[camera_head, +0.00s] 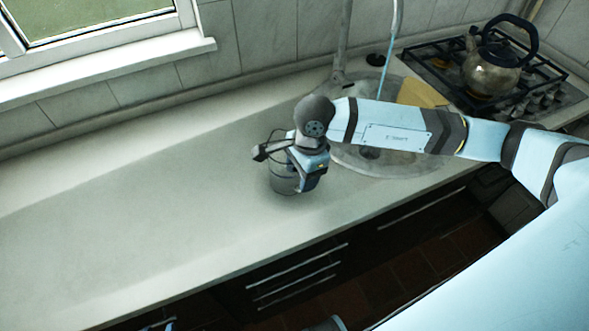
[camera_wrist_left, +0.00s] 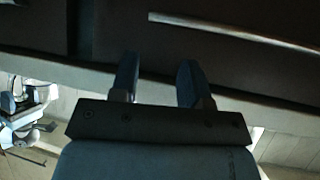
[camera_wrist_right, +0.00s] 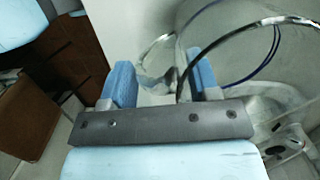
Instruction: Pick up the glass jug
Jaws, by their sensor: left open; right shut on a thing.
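The glass jug (camera_head: 281,183) is a clear, greyish vessel at the counter's middle, partly hidden behind my right gripper (camera_head: 301,172). A thin dark wire arcs above it. My right gripper is shut on the jug, pointing down over its right side. In the right wrist view my fingers (camera_wrist_right: 160,80) close near a curved metal rim or wire (camera_wrist_right: 235,37). I cannot tell whether the jug's base touches the counter. My left gripper (camera_wrist_left: 158,76) is open and empty in the left wrist view, facing dark cabinet fronts.
The grey counter (camera_head: 130,200) is clear left of the jug. A round sink (camera_head: 395,165) with a tap lies just right, with a yellow cloth or board (camera_head: 422,93) at its far edge. A kettle (camera_head: 495,67) stands on the gas hob (camera_head: 545,88). Drawers (camera_head: 295,278) are below.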

